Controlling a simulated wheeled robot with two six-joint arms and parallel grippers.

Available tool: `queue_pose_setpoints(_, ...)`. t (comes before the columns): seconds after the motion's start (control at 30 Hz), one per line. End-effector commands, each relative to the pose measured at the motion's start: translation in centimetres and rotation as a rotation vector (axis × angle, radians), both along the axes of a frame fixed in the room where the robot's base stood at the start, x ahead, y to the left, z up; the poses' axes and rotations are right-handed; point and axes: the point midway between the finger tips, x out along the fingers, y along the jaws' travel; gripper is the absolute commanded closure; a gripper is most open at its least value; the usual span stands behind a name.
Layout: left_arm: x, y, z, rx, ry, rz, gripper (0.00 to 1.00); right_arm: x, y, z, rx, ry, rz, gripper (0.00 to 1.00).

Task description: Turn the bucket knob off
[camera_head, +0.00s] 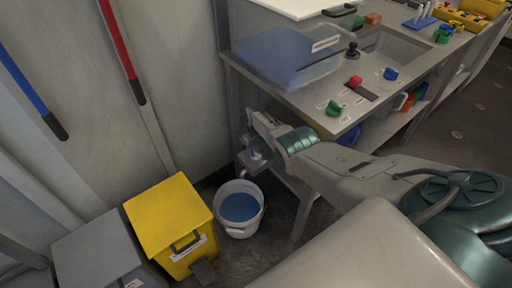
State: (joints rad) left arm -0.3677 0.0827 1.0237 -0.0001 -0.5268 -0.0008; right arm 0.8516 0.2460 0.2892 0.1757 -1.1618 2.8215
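A white bucket (228,192) with blue liquid in it stands upright on the floor, right of the yellow bin. My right arm reaches in from the lower right, and my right gripper (256,150) is by the bench's left front leg, above and slightly right of the bucket. A small pale fitting shows at the gripper's tip, but I cannot tell whether it is part of the gripper or a tap. No bucket knob can be made out clearly; the gripper may hide it. Whether the fingers are open or shut is too small to tell. My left gripper is out of view.
A grey bench (310,100) carries a green knob (333,108), a red knob (355,81), a blue knob (390,73) and a blue translucent box (285,55). A yellow bin (168,215) and a grey bin (95,250) stand left of the bucket. Bare floor shows around the bucket.

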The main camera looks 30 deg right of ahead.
Motion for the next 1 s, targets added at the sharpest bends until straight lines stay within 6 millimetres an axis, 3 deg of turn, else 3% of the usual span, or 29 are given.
queue_pose_setpoints(0.1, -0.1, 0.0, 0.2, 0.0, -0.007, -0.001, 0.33, 0.0, 0.0, 0.4, 0.0, 0.0, 0.0, 0.65)
queue_pose_setpoints(0.47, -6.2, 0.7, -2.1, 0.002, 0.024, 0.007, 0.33, 0.0, 0.0, 3.1, -0.001, -0.001, 0.0, 0.65)
queue_pose_setpoints(0.6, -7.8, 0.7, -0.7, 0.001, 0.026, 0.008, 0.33, 0.0, -0.1, 6.6, -0.002, -0.003, 0.001, 0.65)
queue_pose_setpoints(0.8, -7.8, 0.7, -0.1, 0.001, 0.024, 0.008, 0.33, 0.0, 0.0, 9.3, -0.001, -0.001, 0.0, 0.65)
queue_pose_setpoints(1.0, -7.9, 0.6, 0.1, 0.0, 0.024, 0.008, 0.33, 0.0, 0.0, 10.6, 0.0, -0.001, -0.001, 0.65)
